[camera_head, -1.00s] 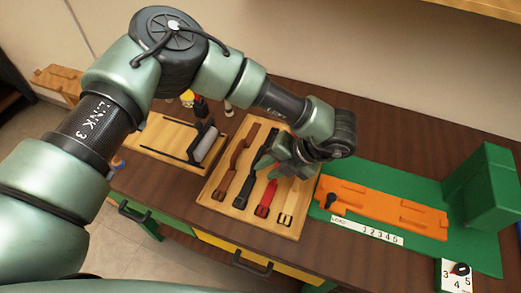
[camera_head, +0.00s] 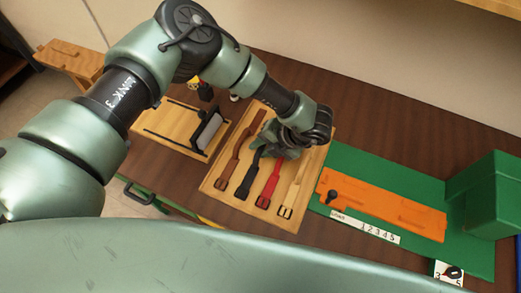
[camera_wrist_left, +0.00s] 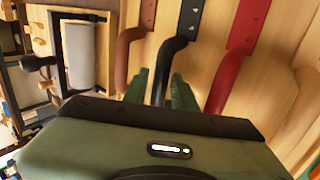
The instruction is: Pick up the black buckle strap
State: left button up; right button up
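The black buckle strap (camera_head: 246,183) lies on a light wooden board (camera_head: 212,183), between a brown strap (camera_head: 229,168) and a red strap (camera_head: 270,184). Its buckle end points to the board's near edge. My left gripper (camera_head: 267,147) is over the strap's far part and hides some of it in the head view. In the left wrist view, the fingers (camera_wrist_left: 159,88) are open, one on each side of the black strap (camera_wrist_left: 183,36), with a gap visible. I cannot tell if they touch the board. My right gripper is not in view.
A cream strap (camera_head: 292,190) lies right of the red one. Further right, an orange fixture (camera_head: 385,211) sits on a green mat (camera_head: 470,256) beside a green block (camera_head: 490,195). Left is a wooden stand with a grey roller (camera_head: 207,132). Bare table lies behind the board.

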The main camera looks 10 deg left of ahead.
pick_arm(q)
jog(key=shift+a+f, duration=0.1)
grip_shut()
